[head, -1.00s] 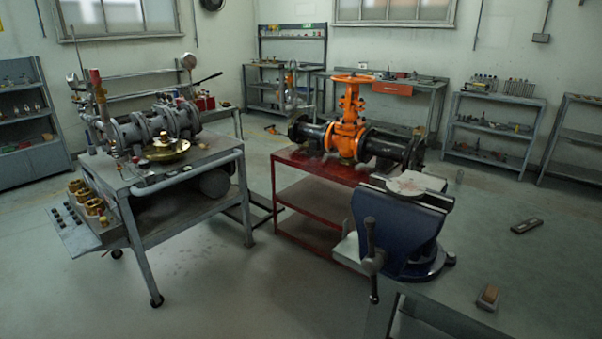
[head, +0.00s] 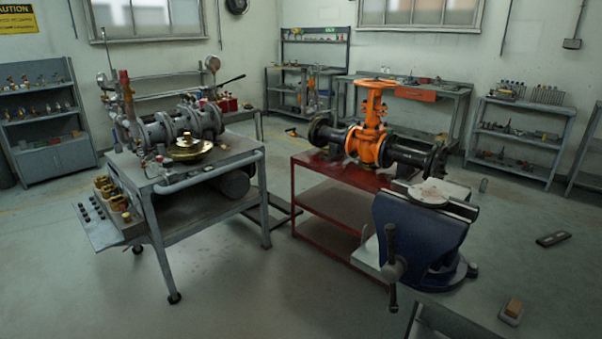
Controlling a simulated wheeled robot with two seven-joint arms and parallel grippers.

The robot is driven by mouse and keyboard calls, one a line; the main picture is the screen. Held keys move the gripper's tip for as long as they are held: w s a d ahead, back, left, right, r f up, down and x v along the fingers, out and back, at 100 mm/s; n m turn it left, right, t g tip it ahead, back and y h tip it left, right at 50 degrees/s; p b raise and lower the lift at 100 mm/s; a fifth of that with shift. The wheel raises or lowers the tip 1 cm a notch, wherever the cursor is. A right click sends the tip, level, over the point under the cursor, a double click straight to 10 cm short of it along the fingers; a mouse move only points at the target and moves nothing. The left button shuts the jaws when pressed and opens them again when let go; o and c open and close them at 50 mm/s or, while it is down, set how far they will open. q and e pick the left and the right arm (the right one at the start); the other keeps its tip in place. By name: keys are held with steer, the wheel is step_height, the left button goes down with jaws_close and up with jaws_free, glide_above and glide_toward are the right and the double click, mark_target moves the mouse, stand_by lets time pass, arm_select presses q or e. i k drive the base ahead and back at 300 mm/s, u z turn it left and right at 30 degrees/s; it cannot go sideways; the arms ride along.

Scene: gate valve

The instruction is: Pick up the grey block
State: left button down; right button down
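Two small things on the right of the head view could be the grey block, and I cannot tell which. One is a flat dark grey bar (head: 553,239) with a lighter patch on top, lying flat. The other is a small grey piece with a brown top (head: 511,311), nearer, at the bottom right. Neither of my grippers is in view.
A grey cart (head: 200,170) with pipework is on the left. Open floor (head: 270,290) lies between.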

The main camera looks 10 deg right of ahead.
mark_target(510, 312)
steer(key=z, duration=1.65)
